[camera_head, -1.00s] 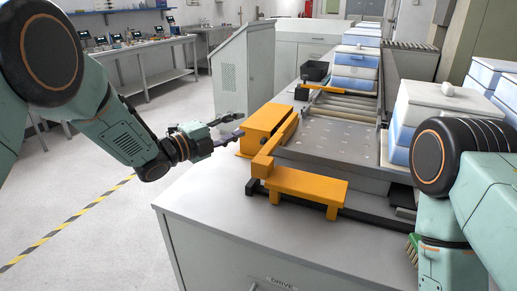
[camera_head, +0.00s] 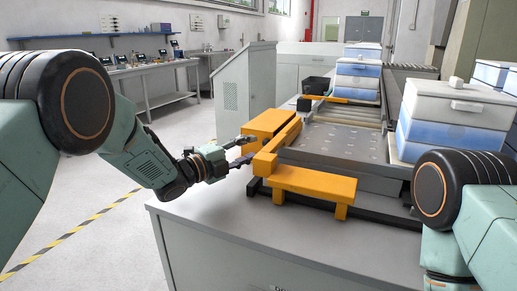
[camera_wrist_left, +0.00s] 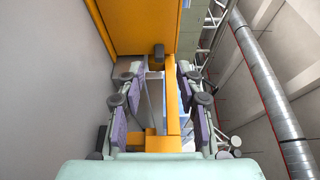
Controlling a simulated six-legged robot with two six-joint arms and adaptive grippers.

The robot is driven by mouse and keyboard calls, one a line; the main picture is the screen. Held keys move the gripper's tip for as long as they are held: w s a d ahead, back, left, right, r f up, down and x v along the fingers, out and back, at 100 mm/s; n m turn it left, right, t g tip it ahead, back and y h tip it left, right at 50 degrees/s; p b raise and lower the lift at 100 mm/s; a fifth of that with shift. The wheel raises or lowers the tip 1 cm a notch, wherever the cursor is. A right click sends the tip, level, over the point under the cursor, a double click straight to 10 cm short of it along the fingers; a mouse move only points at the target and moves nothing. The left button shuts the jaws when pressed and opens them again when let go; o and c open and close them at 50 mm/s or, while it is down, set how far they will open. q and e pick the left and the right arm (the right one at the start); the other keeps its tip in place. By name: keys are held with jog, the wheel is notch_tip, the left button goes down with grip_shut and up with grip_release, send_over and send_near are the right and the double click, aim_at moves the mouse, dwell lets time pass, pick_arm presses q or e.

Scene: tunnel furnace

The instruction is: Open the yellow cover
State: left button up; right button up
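The yellow cover (camera_head: 268,124) is an orange-yellow box at the left end of the conveyor on the grey cabinet, and it looks closed. In the left wrist view a large yellow panel (camera_wrist_left: 140,25), which looks like part of it, fills the top middle. My left gripper (camera_head: 247,150) is at the cover's near left side, with its tips close to it; contact cannot be told. In the left wrist view the gripper's fingers (camera_wrist_left: 158,115) are apart, with a yellow bar (camera_wrist_left: 173,105) seen between them. My right gripper is out of view; only the right arm shows.
A yellow bench-like guard (camera_head: 310,182) stands in front of the perforated conveyor plate (camera_head: 335,143). White and blue boxes (camera_head: 455,120) stand at the right. The grey cabinet top (camera_head: 215,205) is clear at front left. A grey console (camera_head: 245,85) stands behind.

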aim_at(263, 144)
pick_arm(q)
jog(key=shift+b+x, duration=0.3)
jog(key=shift+x, duration=1.95)
jog(key=shift+c, duration=0.2)
grip_shut()
